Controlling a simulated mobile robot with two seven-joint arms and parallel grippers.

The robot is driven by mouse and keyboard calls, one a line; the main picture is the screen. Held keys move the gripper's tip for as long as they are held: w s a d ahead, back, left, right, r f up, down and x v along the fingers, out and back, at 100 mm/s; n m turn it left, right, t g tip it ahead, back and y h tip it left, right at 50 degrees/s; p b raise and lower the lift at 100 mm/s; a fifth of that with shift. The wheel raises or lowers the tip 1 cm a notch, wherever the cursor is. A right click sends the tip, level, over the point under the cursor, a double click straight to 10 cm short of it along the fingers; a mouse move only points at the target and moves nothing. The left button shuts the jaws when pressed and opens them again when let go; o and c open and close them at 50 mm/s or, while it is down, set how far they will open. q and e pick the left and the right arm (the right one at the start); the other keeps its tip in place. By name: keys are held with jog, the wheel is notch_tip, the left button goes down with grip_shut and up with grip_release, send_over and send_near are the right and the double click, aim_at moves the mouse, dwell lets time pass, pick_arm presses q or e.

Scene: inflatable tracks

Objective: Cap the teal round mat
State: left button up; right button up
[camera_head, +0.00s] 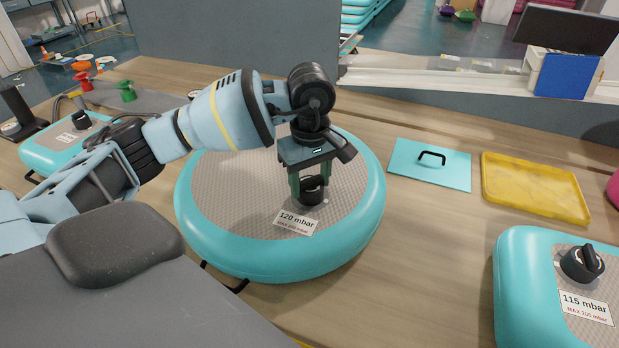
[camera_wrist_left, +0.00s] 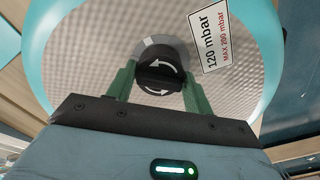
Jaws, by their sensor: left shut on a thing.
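The teal round mat (camera_head: 215,221) lies on the wooden table, with a grey textured top and a label reading 120 mbar, MAX 200 mbar. A black cap (camera_head: 312,190) with a grip bar sits at the valve on its top. In the left wrist view the black cap (camera_wrist_left: 160,68) shows white curved arrows and a pale ring around its base. My left gripper (camera_head: 309,194) points down over the mat and is shut on the cap, one green finger on each side. Whether the cap is fully seated cannot be told. My right gripper is not in view.
A teal mat (camera_head: 515,290) with a black cap and a 115 mbar label is at the front right. Another teal mat (camera_head: 50,150) lies at the left. A teal handled plate (camera_head: 415,172) and yellow tray (camera_head: 530,188) lie right of the round mat.

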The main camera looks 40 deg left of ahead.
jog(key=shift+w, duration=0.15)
pick_arm(q)
jog(key=shift+r+n+p, duration=0.1)
jog(key=shift+n+p, duration=0.2)
jog(key=shift+n, duration=0.4)
jog(key=shift+n+p, duration=0.5)
jog(key=shift+n, duration=1)
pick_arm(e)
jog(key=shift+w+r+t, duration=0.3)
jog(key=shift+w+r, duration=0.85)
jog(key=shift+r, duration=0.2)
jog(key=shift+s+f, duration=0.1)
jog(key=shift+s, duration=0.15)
pick_arm(q)
jog(key=o, duration=1)
jog(key=shift+o, duration=0.2)
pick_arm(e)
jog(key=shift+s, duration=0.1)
pick_arm(q)
notch_tip(320, 180, up, 6)
jog(key=shift+r, duration=0.8)
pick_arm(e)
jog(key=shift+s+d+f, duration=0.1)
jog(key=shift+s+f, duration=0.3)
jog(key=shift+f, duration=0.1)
